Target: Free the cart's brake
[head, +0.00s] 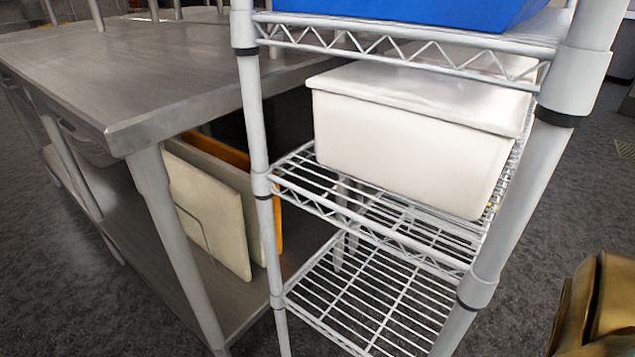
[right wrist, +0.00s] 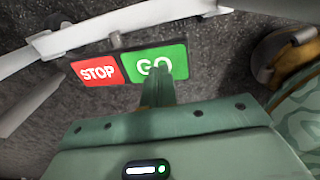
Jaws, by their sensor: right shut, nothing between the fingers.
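The cart is a grey wire-shelf rack (head: 370,190) on posts in the head view. Its brake shows in the right wrist view as a plate with a red STOP half (right wrist: 97,73) on the left and a green GO half (right wrist: 170,62) on the right. My right gripper (right wrist: 158,82) is shut and empty, its green fingertips overlapping the lower middle of the GO half. I cannot tell whether they touch it. The brake is out of the head view. My left gripper is in neither view.
A white lidded bin (head: 410,140) stands on the cart's middle shelf and a blue bin (head: 410,12) on the upper one. A steel table (head: 130,75) stands close on the left, with boards (head: 205,215) on its lower shelf. Dark floor (head: 555,215) is open at right.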

